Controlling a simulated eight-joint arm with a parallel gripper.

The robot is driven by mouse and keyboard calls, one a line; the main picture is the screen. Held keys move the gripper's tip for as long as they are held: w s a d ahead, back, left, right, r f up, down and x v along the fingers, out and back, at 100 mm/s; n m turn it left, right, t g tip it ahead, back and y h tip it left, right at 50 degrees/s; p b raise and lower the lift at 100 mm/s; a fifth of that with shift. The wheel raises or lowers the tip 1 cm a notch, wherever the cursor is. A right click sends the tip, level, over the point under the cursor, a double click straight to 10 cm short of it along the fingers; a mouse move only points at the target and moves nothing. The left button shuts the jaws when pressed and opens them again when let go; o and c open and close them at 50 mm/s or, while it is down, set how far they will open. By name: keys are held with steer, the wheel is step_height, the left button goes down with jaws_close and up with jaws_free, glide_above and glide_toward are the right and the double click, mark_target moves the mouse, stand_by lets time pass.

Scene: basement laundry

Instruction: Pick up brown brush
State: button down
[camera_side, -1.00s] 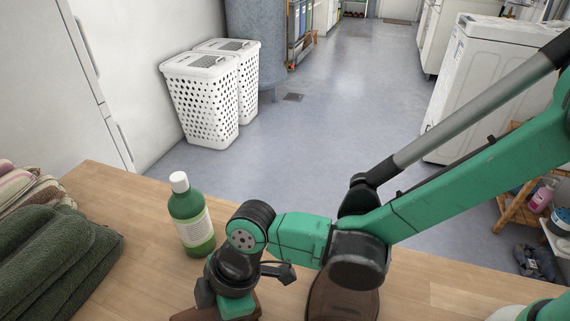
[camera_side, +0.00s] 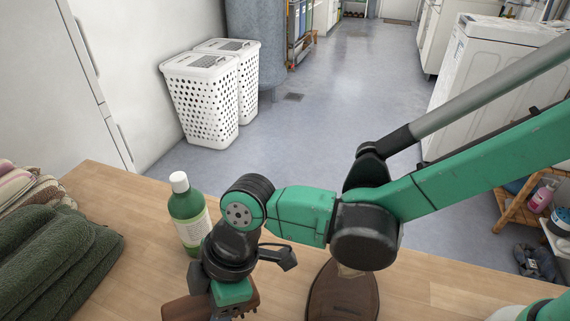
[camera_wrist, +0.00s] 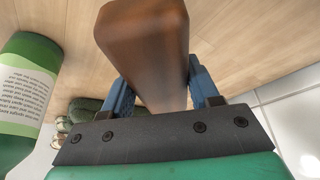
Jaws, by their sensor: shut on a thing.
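The brown brush (camera_wrist: 145,45) is a smooth wooden block between the two blue fingers of my gripper (camera_wrist: 163,95) in the wrist view. In the side view the brush (camera_side: 181,309) shows at the bottom edge, partly hidden by my gripper (camera_side: 222,312). Dark bristle-like ridges show at its right end. My gripper is shut on the brush and appears to hold it above the wooden table (camera_side: 130,215); the gap beneath it is out of frame.
A green bottle with a white cap (camera_side: 188,215) stands close behind my gripper. Dark green folded towels (camera_side: 55,260) lie at the left. A flat, rounded brown object (camera_side: 343,297) lies on the table to the right, partly behind my arm. White hampers (camera_side: 200,100) stand on the floor beyond.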

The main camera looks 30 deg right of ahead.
step_height(320, 180, up, 17)
stand_by(0.4)
